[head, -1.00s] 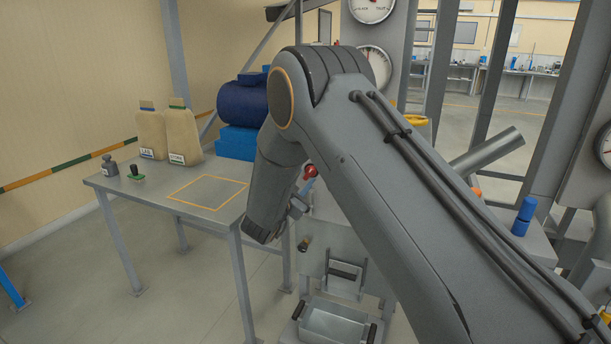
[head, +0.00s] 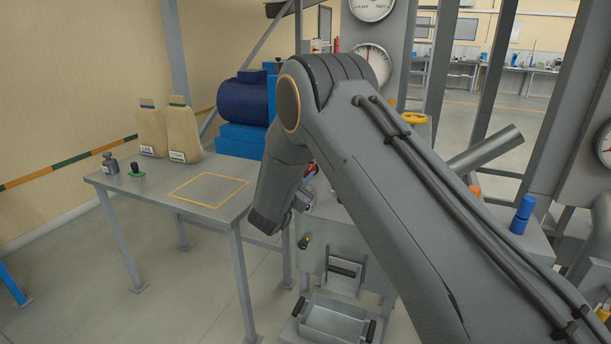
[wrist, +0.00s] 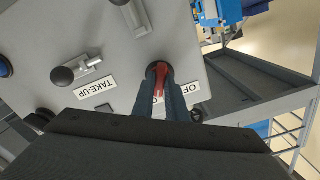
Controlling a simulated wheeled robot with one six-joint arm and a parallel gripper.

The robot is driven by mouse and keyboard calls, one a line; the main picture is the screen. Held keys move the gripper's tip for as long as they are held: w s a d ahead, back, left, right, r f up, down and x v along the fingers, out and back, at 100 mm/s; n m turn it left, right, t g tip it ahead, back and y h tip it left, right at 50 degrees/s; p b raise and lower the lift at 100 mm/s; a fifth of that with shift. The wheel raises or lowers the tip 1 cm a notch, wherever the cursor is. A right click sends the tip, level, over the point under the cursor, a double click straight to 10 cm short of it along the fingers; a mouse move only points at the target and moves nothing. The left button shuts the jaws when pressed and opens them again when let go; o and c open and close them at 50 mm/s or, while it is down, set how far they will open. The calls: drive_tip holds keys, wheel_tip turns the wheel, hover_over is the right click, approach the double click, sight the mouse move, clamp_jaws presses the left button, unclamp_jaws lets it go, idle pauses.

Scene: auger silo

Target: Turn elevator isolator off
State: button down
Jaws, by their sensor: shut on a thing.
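The isolator handle (wrist: 160,85) is red and sits on a grey panel (wrist: 60,35) in the wrist view. An OFF label (wrist: 197,90) is on the panel just right of it. A second label beside the handle is mostly hidden by my fingers. My gripper (wrist: 159,92) has its two dark fingers on either side of the red handle, shut on it. In the head view, a bit of red (head: 311,170) shows beside my wrist, and my arm hides most of the panel there.
A lever with a black knob (wrist: 62,76) stands near the TAKE-UP label (wrist: 96,87). Another lever (wrist: 136,16) rises above the red handle. A table (head: 150,192) with two sacks stands left, and a metal bin (head: 335,318) sits low in front.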

drive_tip(key=shift+n, duration=0.3)
drive_tip(key=n, duration=0.5)
drive_tip(key=shift+n, duration=0.3)
drive_tip(key=n, duration=0.5)
drive_tip(key=shift+n, duration=0.4)
drive_tip(key=c, duration=1.8)
unclamp_jaws()
drive_tip(key=shift+o, duration=0.2)
